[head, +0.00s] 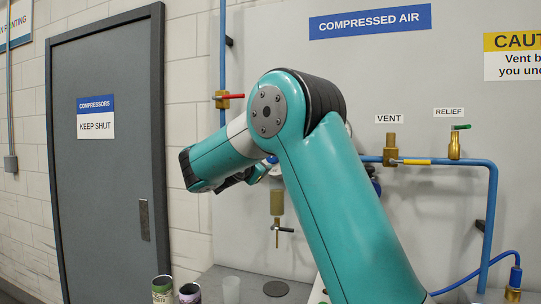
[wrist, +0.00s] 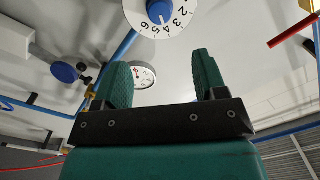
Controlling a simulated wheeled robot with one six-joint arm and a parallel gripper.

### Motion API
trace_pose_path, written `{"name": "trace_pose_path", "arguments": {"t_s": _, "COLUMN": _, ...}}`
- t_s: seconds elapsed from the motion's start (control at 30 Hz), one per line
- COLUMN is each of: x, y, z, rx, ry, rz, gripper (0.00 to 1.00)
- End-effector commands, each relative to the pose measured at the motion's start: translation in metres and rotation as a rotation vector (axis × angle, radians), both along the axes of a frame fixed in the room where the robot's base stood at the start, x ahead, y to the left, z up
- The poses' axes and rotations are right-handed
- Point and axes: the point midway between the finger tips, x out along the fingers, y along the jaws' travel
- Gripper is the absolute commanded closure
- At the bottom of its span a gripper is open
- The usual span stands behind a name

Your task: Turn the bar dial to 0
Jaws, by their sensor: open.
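In the wrist view a white dial plate (wrist: 183,28) with a blue knob (wrist: 159,10) is at the top edge, partly cut off. Printed numbers 2 to 6 show along its rim. A white mark on the knob points towards about 4 or 5. My gripper (wrist: 160,62) is open, with two green fingers wide apart and nothing between them. The dial lies beyond the fingertips, apart from them. A small round gauge (wrist: 145,76) shows between the fingers, near the left one. In the head view my arm hides most of the dial area.
A blue pipe (head: 440,163) with brass vent (head: 391,150) and relief (head: 455,145) fittings runs along the wall at right. A red-handled valve (head: 230,96) is at left. Cans (head: 162,289) stand at the bottom.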

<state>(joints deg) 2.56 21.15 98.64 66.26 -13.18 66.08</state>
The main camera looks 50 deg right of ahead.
Motion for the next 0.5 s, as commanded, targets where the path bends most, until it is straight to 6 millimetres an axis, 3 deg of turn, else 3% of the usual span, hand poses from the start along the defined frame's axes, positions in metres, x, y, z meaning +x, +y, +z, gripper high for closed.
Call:
{"name": "trace_pose_path", "arguments": {"t_s": 0.3, "x": 0.030, "y": -0.070, "z": 0.005, "rx": 0.002, "ry": 0.004, "rz": -0.004, "gripper": 0.35}}
{"name": "trace_pose_path", "arguments": {"t_s": 0.5, "x": 0.045, "y": -0.102, "z": 0.004, "rx": 0.002, "ry": 0.004, "rz": -0.001, "gripper": 0.35}}
